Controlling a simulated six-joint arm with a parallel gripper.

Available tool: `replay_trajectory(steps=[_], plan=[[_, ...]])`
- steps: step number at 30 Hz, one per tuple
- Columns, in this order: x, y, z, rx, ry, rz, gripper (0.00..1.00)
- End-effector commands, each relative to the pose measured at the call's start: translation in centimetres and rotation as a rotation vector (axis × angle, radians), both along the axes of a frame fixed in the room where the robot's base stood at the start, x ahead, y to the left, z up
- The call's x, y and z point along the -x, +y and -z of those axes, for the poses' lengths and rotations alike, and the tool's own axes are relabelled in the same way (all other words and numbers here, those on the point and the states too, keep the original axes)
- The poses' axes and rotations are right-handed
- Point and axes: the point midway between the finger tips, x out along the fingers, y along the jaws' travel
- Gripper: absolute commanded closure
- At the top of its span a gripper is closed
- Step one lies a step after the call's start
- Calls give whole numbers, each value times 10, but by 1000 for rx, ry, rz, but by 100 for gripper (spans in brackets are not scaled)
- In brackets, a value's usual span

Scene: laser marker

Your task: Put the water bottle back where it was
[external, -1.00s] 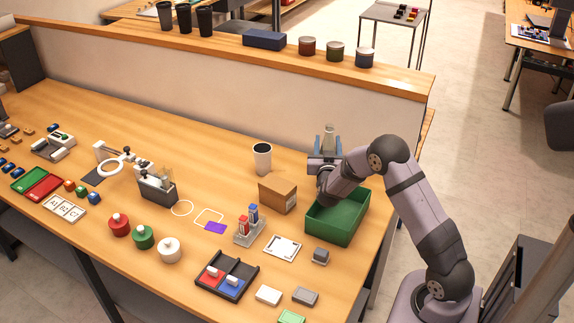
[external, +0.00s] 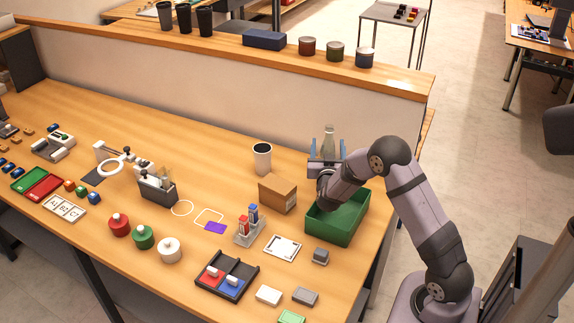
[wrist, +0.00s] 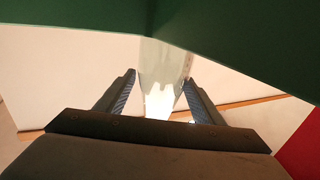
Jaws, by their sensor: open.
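The water bottle (external: 328,140) is a pale, clear bottle standing upright behind the green bin, near the low partition. My gripper (external: 328,150) is open around it, with one finger on each side. In the wrist view the bottle (wrist: 165,70) is between the two spread fingers (wrist: 158,85), with a visible gap at least on the left. Its lower part is hidden behind my gripper in the external view.
The green bin (external: 316,228) lies in front of the bottle, under my wrist. A cardboard box (external: 276,195) and a white cup with dark contents (external: 262,160) stand to the left. The partition ledge (external: 400,72) runs behind.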

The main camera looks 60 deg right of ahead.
Motion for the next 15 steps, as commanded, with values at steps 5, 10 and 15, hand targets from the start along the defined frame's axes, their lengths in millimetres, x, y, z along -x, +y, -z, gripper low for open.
replay_trajectory(steps=[5,10,15], plan=[[10,26,2,0,0,-4,38],[17,44,1,1,0,-3,38],[21,52,0,1,0,-1,38]])
